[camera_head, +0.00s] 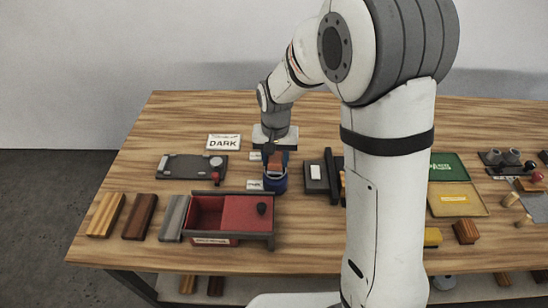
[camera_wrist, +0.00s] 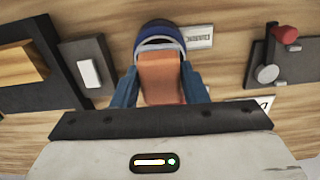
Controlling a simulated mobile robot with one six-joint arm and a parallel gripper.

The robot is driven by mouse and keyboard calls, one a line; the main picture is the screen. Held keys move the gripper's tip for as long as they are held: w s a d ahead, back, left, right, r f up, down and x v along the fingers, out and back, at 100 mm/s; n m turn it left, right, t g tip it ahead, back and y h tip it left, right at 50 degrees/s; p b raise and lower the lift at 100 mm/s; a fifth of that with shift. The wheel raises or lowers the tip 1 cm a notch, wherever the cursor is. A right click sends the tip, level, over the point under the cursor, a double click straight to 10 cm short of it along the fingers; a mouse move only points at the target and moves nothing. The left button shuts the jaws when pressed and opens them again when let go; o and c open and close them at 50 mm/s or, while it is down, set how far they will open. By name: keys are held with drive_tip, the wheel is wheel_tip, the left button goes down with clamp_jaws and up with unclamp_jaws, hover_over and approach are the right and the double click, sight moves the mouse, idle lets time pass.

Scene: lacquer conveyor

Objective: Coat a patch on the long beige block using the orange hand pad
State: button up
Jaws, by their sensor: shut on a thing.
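My gripper (camera_head: 275,154) points down, its two blue fingers shut on the orange hand pad (camera_head: 274,166). In the wrist view the pad (camera_wrist: 161,80) sits between the fingertips (camera_wrist: 160,72). The blue pot (camera_head: 275,183) is directly below, and the pad's lower end is at its mouth; how deep it reaches is hidden. The pot's rim also shows in the wrist view (camera_wrist: 160,33). A long beige block (camera_wrist: 20,62) lies in a dark holder at the left of the wrist view; my arm mostly hides it in the head view.
A red box (camera_head: 207,214) with a sliding lid stands front left, beside light and dark wood blocks (camera_head: 106,214). A grey board (camera_head: 190,167) and a DARK card (camera_head: 224,142) lie behind. Green and yellow trays (camera_head: 458,200) are at right. Bare tabletop remains along the front.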

sight(275, 158)
drive_tip(key=shift+f+b, duration=0.75)
drive_tip(key=shift+f, duration=0.3)
idle(0.6)
drive_tip(key=shift+r, duration=0.15)
idle(0.5)
drive_tip(key=shift+r+p, duration=2.4)
drive_tip(key=shift+r, duration=1)
